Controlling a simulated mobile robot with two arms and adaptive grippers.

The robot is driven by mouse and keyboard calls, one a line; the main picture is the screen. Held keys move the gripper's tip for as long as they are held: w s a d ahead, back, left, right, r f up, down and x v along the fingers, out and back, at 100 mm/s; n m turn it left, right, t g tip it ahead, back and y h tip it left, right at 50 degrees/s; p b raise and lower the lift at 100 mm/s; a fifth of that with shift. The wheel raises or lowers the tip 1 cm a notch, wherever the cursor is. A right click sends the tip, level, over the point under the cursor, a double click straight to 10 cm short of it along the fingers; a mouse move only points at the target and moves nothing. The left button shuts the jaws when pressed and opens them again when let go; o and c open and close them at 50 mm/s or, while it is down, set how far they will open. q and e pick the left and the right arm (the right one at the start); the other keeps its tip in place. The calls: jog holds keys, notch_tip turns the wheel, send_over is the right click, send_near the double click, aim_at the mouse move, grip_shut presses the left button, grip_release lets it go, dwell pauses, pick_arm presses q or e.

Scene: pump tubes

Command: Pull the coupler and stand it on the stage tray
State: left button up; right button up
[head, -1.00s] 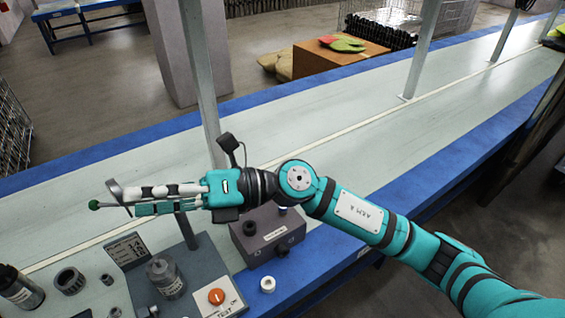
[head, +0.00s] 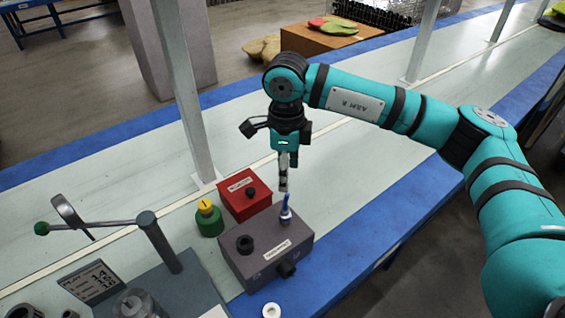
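A small metal fitting with a blue upper part (head: 286,212) stands upright on the right side of a dark grey block (head: 245,268); it is probably the coupler. My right gripper (head: 283,188) points down just above it, its fingertips close to the blue top. The fingers show edge-on, so the gap between them is hidden, and I cannot tell whether they touch the blue part. No piece is plainly the stage tray. My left gripper is not in view.
A red box (head: 244,196) and a green knob with yellow top (head: 208,217) stand behind the block. A lever press with a grey base (head: 190,290) is at the left. A white ring (head: 271,310) lies in front. The conveyor-like bench is clear to the right.

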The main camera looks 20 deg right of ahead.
send_over(285, 211)
notch_tip(285, 211, down, 5)
jog(key=shift+s+f, duration=0.15)
notch_tip(285, 211, down, 9)
jog(key=shift+p, duration=0.35)
jog(key=shift+f, duration=0.8)
jog(key=c, duration=1.1)
jog(key=o, duration=0.5)
jog(key=shift+c, duration=0.2)
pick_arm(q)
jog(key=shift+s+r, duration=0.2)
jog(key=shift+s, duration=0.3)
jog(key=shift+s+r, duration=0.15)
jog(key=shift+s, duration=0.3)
pick_arm(e)
grip_shut()
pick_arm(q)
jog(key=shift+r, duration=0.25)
pick_arm(e)
jog(key=shift+r, duration=0.6)
